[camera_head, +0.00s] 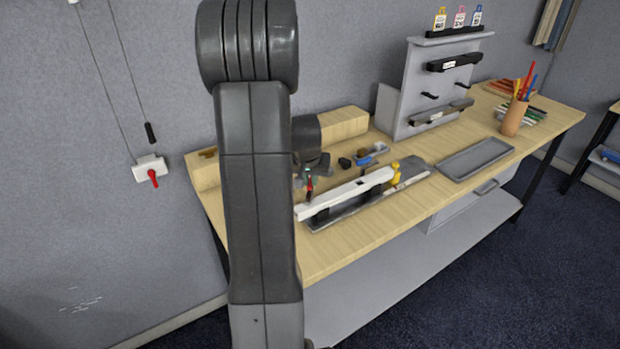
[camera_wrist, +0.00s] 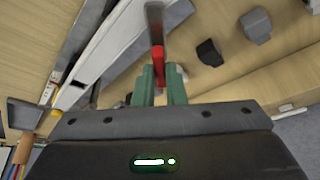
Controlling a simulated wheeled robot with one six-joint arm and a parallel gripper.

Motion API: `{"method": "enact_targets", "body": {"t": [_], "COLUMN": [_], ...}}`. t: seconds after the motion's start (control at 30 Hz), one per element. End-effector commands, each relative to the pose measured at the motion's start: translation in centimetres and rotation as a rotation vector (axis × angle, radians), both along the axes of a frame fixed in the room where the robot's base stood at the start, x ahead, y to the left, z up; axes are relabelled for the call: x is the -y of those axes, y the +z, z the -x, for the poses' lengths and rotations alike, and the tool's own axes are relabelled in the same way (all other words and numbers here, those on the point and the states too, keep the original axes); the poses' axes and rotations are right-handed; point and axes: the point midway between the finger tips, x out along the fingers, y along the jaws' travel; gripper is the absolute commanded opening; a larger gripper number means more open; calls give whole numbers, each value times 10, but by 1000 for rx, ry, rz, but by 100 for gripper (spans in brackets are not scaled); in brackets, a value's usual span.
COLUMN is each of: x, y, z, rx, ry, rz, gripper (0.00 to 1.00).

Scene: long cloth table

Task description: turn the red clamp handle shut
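The red clamp handle (camera_head: 309,185) stands upright at the left end of the long fixture (camera_head: 375,200) on the table, beside its white bar (camera_head: 345,194). In the wrist view the red handle (camera_wrist: 159,66) lies between the green fingertips of my gripper (camera_wrist: 161,82), with a grey bar (camera_wrist: 155,22) beyond it. The fingers are close together around the handle; whether they press on it I cannot tell. The handle's lower part is hidden by the fingers. In the head view my arm hides part of the table's left side.
A yellow knob (camera_head: 394,178) stands at the fixture's right end. A grey tray (camera_head: 476,159), a pencil cup (camera_head: 514,117) and a grey rack (camera_head: 432,85) stand further right.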

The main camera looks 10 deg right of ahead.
Motion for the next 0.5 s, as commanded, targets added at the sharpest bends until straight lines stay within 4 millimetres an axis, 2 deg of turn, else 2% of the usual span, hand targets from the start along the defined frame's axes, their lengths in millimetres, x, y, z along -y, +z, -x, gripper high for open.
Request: {"method": "enact_targets", "body": {"t": [0.27, 0.5], "x": [1, 2], "y": [1, 1], "z": [0, 0], "rx": [0, 1], "ry": [33, 151], "rz": [0, 0], "gripper": [0, 0]}}
